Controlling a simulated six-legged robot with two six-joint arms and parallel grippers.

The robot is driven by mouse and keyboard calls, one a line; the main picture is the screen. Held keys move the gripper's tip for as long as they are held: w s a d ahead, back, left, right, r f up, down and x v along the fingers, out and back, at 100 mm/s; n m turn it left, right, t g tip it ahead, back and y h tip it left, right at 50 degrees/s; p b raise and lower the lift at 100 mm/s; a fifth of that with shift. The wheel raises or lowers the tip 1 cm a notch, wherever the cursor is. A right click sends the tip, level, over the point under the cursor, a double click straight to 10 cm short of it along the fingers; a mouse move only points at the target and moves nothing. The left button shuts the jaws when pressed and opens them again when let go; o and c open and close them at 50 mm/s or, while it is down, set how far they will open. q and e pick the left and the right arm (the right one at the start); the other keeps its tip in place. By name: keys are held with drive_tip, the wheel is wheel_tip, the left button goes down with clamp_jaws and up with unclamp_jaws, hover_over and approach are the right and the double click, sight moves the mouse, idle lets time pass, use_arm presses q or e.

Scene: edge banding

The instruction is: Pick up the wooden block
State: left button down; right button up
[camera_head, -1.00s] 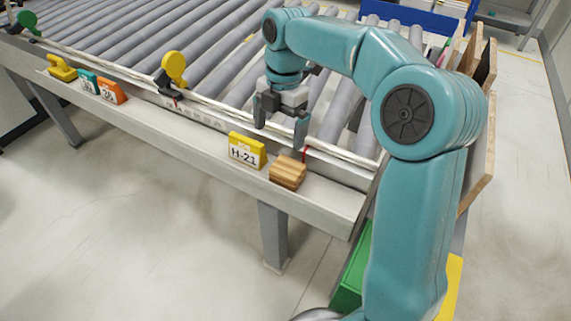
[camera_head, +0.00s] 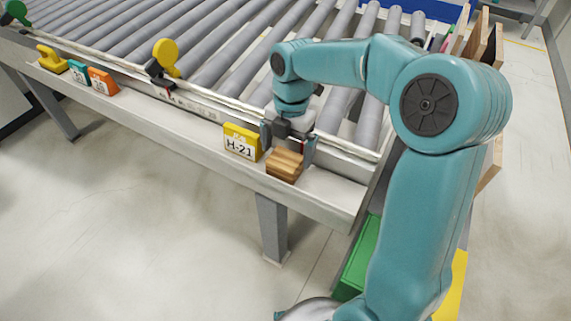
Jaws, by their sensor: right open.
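The wooden block (camera_head: 285,166) is brown with a striped grain and sits on the metal ledge along the front of the roller conveyor. My right gripper (camera_head: 287,150) points down at the block from just behind and above it. Its jaws are open, one finger toward the block's left side and one toward its right. The block hides part of the fingertips, so I cannot tell whether they touch it. My left gripper is not in view.
A yellow H-21 sign (camera_head: 241,143) stands close to the left of the block and gripper. Orange (camera_head: 103,81) and teal (camera_head: 78,70) tags and a yellow item (camera_head: 52,59) sit farther left on the ledge. The conveyor rollers (camera_head: 215,62) lie behind. A green bin (camera_head: 358,258) is below right.

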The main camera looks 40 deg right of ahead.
sight(285, 158)
drive_tip(key=f, duration=0.3)
drive_tip(key=shift+w+a+f, duration=0.15)
drive_tip(key=shift+a+f, duration=0.1)
drive_tip(key=shift+f, duration=0.1)
drive_tip(key=shift+c, duration=0.7)
drive_tip(key=c, duration=0.8)
drive_tip(key=shift+r, duration=0.1)
